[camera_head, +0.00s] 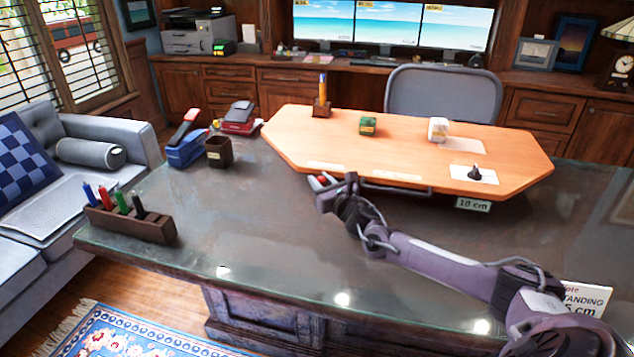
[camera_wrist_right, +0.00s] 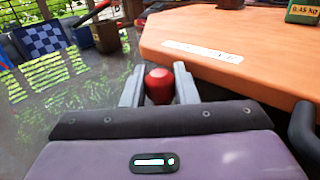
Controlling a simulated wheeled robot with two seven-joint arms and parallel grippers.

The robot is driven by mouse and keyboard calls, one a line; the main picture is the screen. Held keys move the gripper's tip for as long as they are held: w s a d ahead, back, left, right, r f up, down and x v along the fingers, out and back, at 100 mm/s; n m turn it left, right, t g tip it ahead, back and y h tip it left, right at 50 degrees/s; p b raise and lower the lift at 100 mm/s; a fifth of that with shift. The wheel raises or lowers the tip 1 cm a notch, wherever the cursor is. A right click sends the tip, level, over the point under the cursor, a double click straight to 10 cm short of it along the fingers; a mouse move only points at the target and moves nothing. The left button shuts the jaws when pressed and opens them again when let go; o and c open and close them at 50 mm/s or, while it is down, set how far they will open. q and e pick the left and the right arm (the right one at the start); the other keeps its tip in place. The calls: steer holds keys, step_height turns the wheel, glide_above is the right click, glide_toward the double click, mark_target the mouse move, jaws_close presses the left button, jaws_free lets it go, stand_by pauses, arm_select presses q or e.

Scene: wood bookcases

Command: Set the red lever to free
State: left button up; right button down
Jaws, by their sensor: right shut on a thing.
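The red lever's rounded knob (camera_wrist_right: 159,86) sits between the two grey fingers of my right gripper (camera_wrist_right: 159,88) in the right wrist view. The fingers are closed on its sides. In the head view my right gripper (camera_head: 320,182) is at the front left edge of the orange wooden board (camera_head: 350,150), and only a bit of red shows there. The lever's shaft and base are hidden. A white label strip (camera_wrist_right: 202,51) lies on the board near the knob; its text is too small to read. My left gripper is not in view.
On the board stand a pencil holder (camera_head: 321,108), a green block (camera_head: 367,126), a white block (camera_head: 438,129) and a dark cone (camera_head: 474,172). The desk's front middle is clear.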

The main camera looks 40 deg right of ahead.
steer(key=c, duration=1.2)
jaws_free()
steer(key=shift+o, duration=0.2)
